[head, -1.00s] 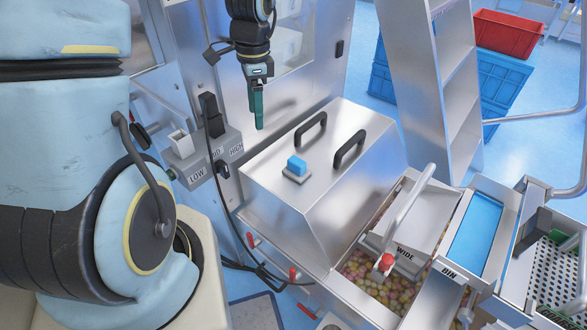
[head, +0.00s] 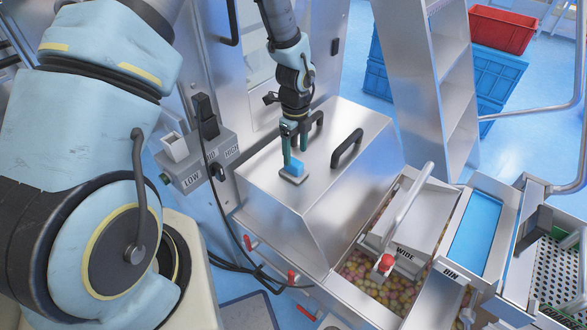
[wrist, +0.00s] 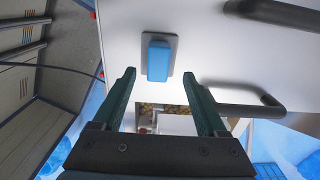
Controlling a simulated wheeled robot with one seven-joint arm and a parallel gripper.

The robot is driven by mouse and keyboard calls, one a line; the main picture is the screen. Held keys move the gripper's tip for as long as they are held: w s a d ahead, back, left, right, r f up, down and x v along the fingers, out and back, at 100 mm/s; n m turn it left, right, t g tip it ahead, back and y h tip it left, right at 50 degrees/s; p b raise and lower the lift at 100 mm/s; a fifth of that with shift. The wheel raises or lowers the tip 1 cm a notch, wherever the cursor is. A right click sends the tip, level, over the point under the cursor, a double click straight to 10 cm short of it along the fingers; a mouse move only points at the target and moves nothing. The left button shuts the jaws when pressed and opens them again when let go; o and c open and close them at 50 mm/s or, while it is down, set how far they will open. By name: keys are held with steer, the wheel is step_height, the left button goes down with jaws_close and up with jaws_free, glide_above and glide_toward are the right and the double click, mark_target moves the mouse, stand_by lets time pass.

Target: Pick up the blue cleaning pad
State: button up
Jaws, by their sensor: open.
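The blue cleaning pad (head: 293,170) is a small blue block on a grey base. Whether a fingertip touches the pad cannot be told.
Black handles (head: 347,148) stand up from the lid beside the pad. A switch box (head: 200,160) with LOW and HIGH labels is to the left. A bin of colourful snacks (head: 375,285) and a hopper with a grey handle (head: 408,215) lie to the right.

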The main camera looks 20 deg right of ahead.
mark_target(294, 162)
steer(key=shift+a+f+p, duration=0.15)
steer(key=shift+f+p, duration=0.6)
steer(key=shift+f, duration=1.7)
jaws_close()
